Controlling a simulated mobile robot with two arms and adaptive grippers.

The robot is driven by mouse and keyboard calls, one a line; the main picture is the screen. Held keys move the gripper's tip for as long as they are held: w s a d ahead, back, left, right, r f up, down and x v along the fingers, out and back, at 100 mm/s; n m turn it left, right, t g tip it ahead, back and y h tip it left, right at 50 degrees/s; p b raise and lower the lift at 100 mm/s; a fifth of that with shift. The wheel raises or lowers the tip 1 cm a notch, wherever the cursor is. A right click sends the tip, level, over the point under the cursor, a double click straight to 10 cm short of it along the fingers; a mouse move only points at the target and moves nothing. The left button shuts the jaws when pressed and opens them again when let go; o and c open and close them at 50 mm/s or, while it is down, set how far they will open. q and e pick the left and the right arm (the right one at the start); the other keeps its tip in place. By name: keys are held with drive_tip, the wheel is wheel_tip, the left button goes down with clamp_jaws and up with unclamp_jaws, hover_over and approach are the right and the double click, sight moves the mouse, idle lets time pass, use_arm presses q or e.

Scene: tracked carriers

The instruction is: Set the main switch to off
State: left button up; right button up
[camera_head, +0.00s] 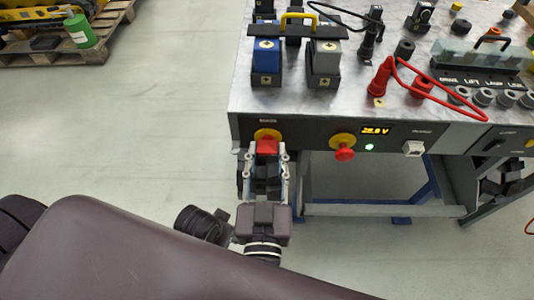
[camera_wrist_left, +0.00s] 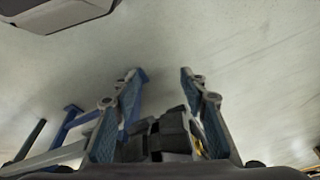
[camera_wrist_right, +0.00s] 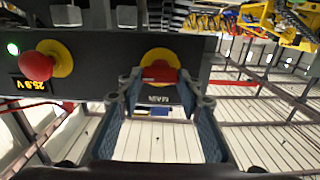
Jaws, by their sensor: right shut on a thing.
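The main switch (camera_head: 267,135) is a red handle on a round yellow plate, at the left of the bench's front panel. In the right wrist view the main switch (camera_wrist_right: 160,72) appears upside down, with its red handle lying about level across the yellow plate. My right gripper (camera_head: 266,151) has its fingers on both sides of the red handle and is shut on it; its fingertips also show in the right wrist view (camera_wrist_right: 161,82). My left gripper (camera_wrist_left: 161,74) has its fingers apart with nothing between them, above pale floor.
A red mushroom button (camera_head: 345,154) on yellow stands right of the switch, beside a lit display (camera_head: 375,130) and a green lamp (camera_head: 369,147). The bench top (camera_head: 300,101) holds blue and grey connectors, cables and a labelled box. Open floor lies left.

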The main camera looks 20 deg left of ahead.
drive_tip(key=shift+n, duration=0.6)
drive_tip(key=shift+a+n, duration=0.1)
drive_tip(key=shift+n, duration=2.5)
drive_tip(key=n+p, duration=0.1)
drive_tip(key=n, duration=0.1)
drive_tip(key=shift+a+n, duration=0.1)
drive_tip(key=shift+n, duration=0.3)
drive_tip(key=n+p, duration=0.3)
drive_tip(key=n, duration=0.4)
drive_tip(key=shift+s+f+n, duration=0.1)
drive_tip(key=shift+f+n, duration=0.05)
drive_tip(key=shift+n, duration=0.25)
use_arm(q)
drive_tip(key=s+f, duration=0.2)
drive_tip(key=f, duration=0.5)
drive_tip(key=s+f+g, duration=0.1)
drive_tip(key=s+f, duration=0.2)
drive_tip(key=f, duration=0.4)
drive_tip(key=shift+s+a+f+p, duration=0.25)
drive_tip(key=shift+a+f+p, duration=0.05)
use_arm(e)
drive_tip(key=shift+f+n, duration=0.1)
drive_tip(key=shift+n, duration=0.4)
